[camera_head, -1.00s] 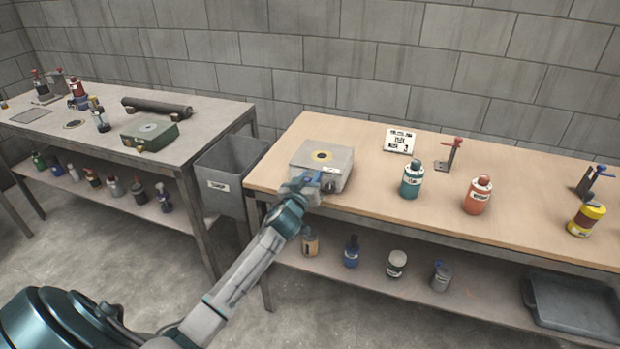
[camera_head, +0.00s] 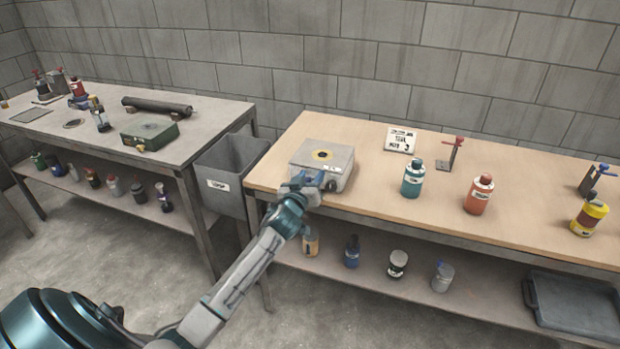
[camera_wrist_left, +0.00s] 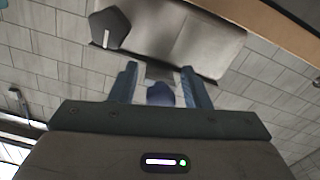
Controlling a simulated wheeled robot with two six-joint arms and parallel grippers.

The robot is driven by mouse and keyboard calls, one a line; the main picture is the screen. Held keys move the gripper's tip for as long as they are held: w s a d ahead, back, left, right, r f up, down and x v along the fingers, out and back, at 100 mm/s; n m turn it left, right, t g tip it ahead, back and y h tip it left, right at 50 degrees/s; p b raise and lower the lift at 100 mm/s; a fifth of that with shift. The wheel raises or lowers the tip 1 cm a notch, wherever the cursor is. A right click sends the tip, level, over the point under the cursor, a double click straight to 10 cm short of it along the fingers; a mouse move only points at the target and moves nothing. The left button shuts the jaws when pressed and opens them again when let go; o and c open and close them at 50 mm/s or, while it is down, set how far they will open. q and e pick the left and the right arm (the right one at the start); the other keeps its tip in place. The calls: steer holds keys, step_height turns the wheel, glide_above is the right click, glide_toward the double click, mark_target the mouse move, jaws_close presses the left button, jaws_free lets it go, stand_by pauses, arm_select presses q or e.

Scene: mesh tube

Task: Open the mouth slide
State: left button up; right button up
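A light grey box (camera_head: 330,158) with a yellow-and-black ring on top sits at the left end of the wooden bench. My left gripper (camera_head: 312,181) is at the box's front face. In the left wrist view the gripper (camera_wrist_left: 160,88) has its two blue fingers apart, with a rounded blue knob (camera_wrist_left: 160,95) on a short grey piece between them. Narrow gaps seem to show beside the knob. The box front (camera_wrist_left: 205,45) carries a dark angular plate (camera_wrist_left: 109,28). No part is clearly marked as the mouth slide. My right gripper is not in view.
A grey bin (camera_head: 228,180) hangs left of the bench. A green box (camera_head: 150,136) sits on the left table. The lower shelf holds several small bottles.

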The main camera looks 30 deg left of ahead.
arm_select(q)
steer(key=shift+s+f, duration=0.1)
steer(key=shift+s, duration=0.25)
steer(key=b+v, duration=0.2)
steer(key=v, duration=0.8)
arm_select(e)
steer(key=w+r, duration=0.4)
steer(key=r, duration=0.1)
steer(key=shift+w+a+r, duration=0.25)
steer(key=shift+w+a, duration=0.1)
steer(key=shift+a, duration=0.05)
